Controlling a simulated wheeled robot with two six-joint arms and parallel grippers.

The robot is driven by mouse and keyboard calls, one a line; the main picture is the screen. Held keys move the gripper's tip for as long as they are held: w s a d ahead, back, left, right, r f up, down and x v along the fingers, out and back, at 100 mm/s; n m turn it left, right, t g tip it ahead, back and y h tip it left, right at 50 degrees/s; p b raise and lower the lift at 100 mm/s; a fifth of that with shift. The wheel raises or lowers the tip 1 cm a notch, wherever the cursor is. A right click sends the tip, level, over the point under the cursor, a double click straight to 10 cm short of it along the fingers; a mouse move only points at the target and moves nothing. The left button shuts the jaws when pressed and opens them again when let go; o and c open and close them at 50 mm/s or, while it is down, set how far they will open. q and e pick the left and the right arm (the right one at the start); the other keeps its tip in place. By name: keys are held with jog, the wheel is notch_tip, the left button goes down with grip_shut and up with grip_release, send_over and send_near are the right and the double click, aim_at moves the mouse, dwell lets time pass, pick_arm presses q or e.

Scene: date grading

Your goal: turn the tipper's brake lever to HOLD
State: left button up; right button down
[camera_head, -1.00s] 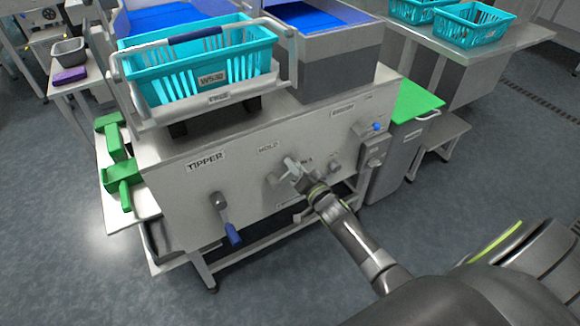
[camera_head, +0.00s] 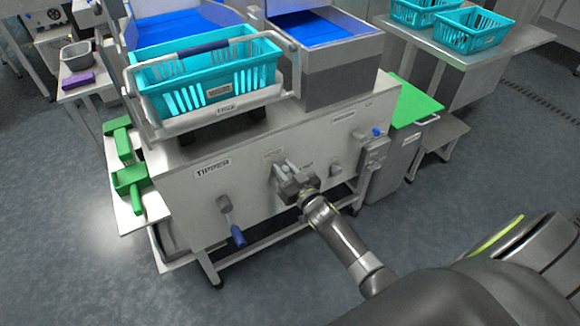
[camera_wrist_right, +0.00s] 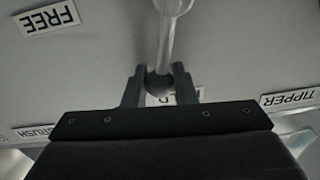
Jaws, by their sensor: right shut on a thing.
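The tipper's grey front panel (camera_head: 200,215) carries a TIPPER label (camera_head: 213,168) and, further right, a small blurred label (camera_head: 273,154). My right gripper (camera_head: 282,170) is at the panel just below that label. In the right wrist view, my right gripper's fingers (camera_wrist_right: 159,86) are shut around the dark knob at the end of the metal brake lever (camera_wrist_right: 166,42). The lever runs from its hub at the top edge to the fingers. Its knob overlaps the partly hidden HOLD label (camera_wrist_right: 188,96). The FREE label (camera_wrist_right: 48,17) is clear of the lever. My left gripper is not in view.
A blue-handled crank (camera_head: 237,235) hangs at the panel's lower left. A control box with a blue knob (camera_head: 375,150) is at its right end. A turquoise crate (camera_head: 215,92) sits on the cradle above. Open floor lies in front.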

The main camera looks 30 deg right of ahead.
jog(key=shift+a+r+n, duration=0.1)
jog(key=shift+a+n, duration=0.95)
jog(key=shift+n, duration=0.45)
jog(key=shift+s, duration=0.1)
jog(key=c, duration=1.2)
grip_release()
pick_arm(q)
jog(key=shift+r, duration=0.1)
pick_arm(e)
jog(key=shift+s, duration=0.2)
pick_arm(q)
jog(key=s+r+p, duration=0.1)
jog(key=p, duration=0.1)
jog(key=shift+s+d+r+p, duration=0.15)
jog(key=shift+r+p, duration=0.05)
jog(key=shift+p, duration=0.15)
pick_arm(e)
jog(key=s+d, duration=0.1)
jog(key=s, duration=1.6)
